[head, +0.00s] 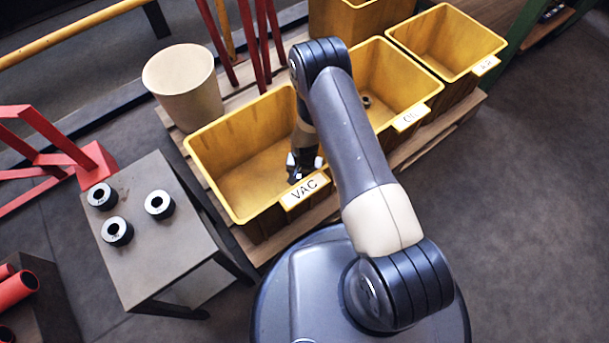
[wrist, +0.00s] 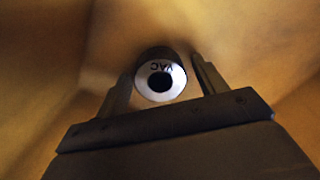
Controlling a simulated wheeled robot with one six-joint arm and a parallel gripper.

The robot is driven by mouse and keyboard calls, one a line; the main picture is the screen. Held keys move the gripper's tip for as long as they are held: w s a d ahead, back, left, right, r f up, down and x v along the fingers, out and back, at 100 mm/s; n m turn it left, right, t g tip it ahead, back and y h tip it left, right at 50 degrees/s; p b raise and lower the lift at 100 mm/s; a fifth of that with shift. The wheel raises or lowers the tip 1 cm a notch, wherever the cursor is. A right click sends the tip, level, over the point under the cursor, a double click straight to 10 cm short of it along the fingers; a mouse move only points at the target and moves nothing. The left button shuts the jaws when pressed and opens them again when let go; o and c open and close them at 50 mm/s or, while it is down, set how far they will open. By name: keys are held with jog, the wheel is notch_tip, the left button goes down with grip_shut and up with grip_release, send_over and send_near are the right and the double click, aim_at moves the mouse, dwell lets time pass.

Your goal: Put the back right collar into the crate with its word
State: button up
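A dark collar (wrist: 161,82) with a white top ring reading VAC, upside down in the picture, shows in the wrist view. In the head view my gripper (head: 304,164) points down just inside the front rim of the yellow crate labelled VAC (head: 210,185). The held collar cannot be made out there. The visible floor of this crate looks empty.
Three collars, a left one (head: 102,196), a right one (head: 159,204) and a front one (head: 117,231), stand on the grey table (head: 160,255). A middle crate (head: 428,95) holds a collar (head: 367,102). Another crate (head: 440,40) and a pale bin (head: 183,85) stand nearby.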

jog(key=shift+r+p, duration=0.45)
jog(key=shift+p, duration=0.05)
notch_tip(320, 180, up, 12)
jog(key=p, duration=0.4)
jog(key=shift+f, duration=0.2)
notch_tip(320, 180, down, 13)
jog(key=b, duration=0.5)
jog(key=shift+r+p, duration=0.35)
jog(key=shift+r, duration=0.2)
